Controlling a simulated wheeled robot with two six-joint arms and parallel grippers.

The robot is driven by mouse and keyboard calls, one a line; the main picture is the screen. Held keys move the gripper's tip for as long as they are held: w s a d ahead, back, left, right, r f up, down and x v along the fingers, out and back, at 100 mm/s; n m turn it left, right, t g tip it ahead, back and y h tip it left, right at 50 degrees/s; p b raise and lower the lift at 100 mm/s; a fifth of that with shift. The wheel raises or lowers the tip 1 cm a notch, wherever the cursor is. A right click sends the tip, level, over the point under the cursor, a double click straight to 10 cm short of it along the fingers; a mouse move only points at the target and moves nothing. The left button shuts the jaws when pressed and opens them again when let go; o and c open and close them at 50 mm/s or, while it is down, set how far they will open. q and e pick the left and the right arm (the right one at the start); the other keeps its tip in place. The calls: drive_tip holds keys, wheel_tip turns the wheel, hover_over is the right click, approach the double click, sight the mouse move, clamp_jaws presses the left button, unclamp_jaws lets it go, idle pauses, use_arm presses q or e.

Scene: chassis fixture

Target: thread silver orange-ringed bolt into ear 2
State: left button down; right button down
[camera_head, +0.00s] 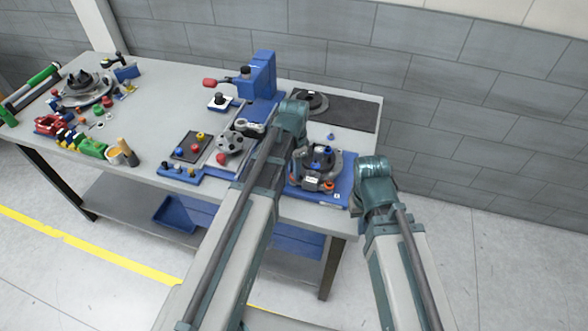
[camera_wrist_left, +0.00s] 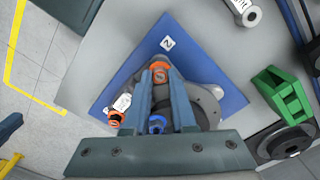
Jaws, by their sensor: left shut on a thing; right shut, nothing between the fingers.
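My left gripper (camera_wrist_left: 161,84) is shut on the silver orange-ringed bolt (camera_wrist_left: 159,70); mainly its orange part shows between the fingertips. It is over the edge of the round grey chassis (camera_wrist_left: 208,102), beside the plate mark 2 (camera_wrist_left: 167,43). The ear under the bolt is hidden, so I cannot tell whether the bolt is in it. The chassis also shows in the head view (camera_head: 338,163), on a blue plate (camera_head: 346,184), partly behind my left arm. My right arm shows at the right, but I cannot make out its gripper.
Another orange-ringed part with a white label (camera_wrist_left: 121,103) stands at the chassis's left side. A blue piece (camera_wrist_left: 157,122) sits between the fingers' bases. A green block (camera_wrist_left: 283,94) lies right of the plate. A blue stand (camera_head: 262,75) rises behind the fixture.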

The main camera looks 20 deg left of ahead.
use_arm(q)
drive_tip(key=c, duration=0.7)
unclamp_jaws()
drive_tip(key=shift+o, duration=0.2)
wheel_tip(320, 180, up, 8)
drive_tip(key=p, duration=0.8)
